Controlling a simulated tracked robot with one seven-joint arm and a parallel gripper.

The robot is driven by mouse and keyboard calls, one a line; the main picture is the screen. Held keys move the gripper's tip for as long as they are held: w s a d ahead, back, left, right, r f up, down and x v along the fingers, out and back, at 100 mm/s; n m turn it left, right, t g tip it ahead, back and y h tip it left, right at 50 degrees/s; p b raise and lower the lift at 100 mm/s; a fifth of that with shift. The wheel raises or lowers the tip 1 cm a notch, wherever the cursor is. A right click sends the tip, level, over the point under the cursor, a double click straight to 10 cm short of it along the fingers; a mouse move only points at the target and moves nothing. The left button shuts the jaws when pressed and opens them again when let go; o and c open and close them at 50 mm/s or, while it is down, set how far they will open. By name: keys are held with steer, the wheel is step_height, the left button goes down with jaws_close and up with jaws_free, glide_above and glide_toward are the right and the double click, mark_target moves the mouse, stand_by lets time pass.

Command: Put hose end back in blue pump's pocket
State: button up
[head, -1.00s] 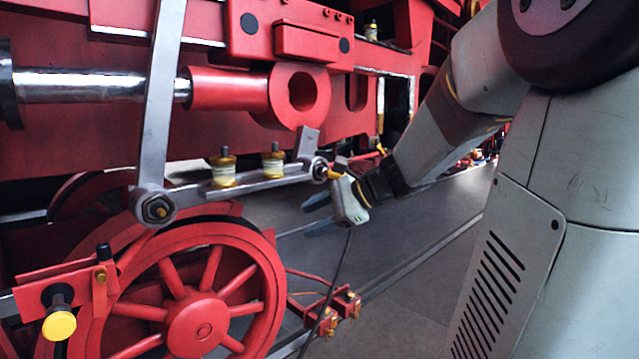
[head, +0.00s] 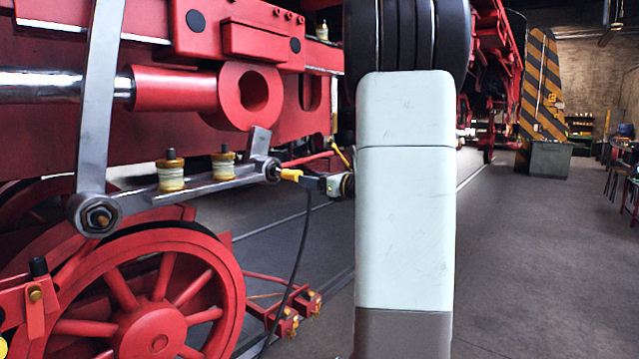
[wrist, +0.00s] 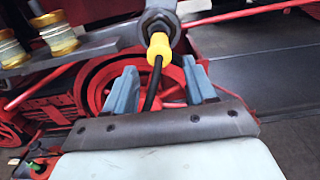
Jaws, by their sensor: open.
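The hose end (head: 290,174) is a yellow nozzle on a black hose (head: 291,275). It sits against the round end of a grey rod, and the hose hangs down from it. In the wrist view the hose end (wrist: 159,48) points at me beneath the grey round boss. My gripper (wrist: 160,68) is open, its two blue-grey fingers on either side of the hose, just short of the yellow part. In the head view my gripper (head: 314,183) shows just right of the hose end, partly hidden by my arm. I see no blue pump or pocket.
The red locomotive frame and spoked wheel (head: 155,318) fill the left. Two yellow-and-white oil cups (head: 171,173) stand on the grey rod (head: 200,186). Red brackets (head: 290,318) lie low near the rail. Open floor (head: 540,250) lies to the right, with a striped panel (head: 543,85) beyond.

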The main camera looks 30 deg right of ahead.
mark_target(299, 174)
steer(key=shift+x, duration=2.95)
jaws_close()
steer(key=shift+s, duration=0.1)
steer(key=shift+v, duration=2.3)
